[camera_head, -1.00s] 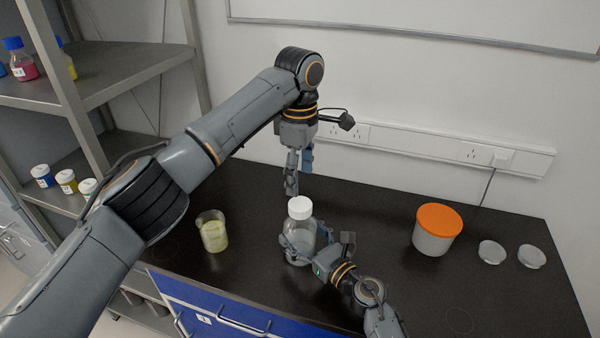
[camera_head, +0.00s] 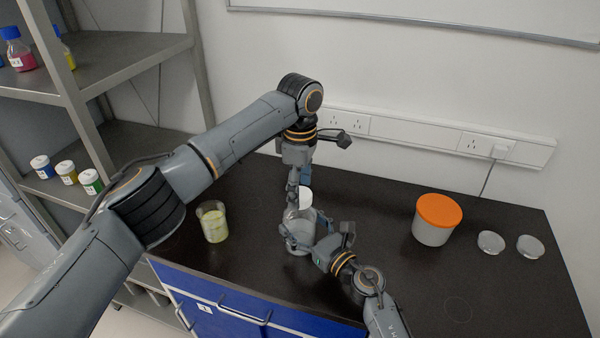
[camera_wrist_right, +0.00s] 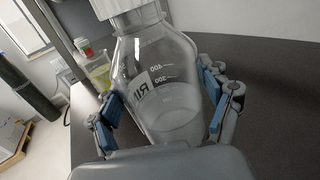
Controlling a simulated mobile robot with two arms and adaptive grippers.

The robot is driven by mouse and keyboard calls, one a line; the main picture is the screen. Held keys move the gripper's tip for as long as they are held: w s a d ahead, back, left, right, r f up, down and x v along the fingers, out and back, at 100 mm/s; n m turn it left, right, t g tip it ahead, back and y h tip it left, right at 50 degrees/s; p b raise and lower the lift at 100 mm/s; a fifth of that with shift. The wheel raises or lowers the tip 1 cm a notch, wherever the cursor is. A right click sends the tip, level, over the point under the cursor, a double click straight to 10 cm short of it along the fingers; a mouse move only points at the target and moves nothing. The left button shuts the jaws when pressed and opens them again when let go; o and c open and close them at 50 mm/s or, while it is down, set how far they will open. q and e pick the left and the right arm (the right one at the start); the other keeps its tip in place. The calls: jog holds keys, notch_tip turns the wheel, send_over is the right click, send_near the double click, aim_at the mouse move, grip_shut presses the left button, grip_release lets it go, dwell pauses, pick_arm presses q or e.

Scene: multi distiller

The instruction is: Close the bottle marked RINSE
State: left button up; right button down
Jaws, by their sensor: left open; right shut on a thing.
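The clear glass bottle (camera_head: 299,239) stands upright on the dark bench. Its label, partly readable as "RI", shows in the right wrist view (camera_wrist_right: 143,88). A white cap (camera_head: 306,194) is at the top of the bottle neck; its lower part also shows at the top of the wrist view (camera_wrist_right: 118,9). I cannot tell how tightly it sits. My right gripper (camera_head: 304,236) is shut on the bottle body, with a blue-padded finger on each side. My left gripper (camera_head: 299,190) points down at the cap, open, one finger partly in front of it. I cannot tell whether the fingers touch the cap.
A beaker with yellowish liquid (camera_head: 213,225) stands left of the bottle. A white tub with an orange lid (camera_head: 436,222) and two glass dishes (camera_head: 490,242) are at the right. Shelves with small jars (camera_head: 65,172) stand at the left. The bench between bottle and tub is mostly clear.

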pick_arm(q)
jog(key=shift+f, duration=0.7)
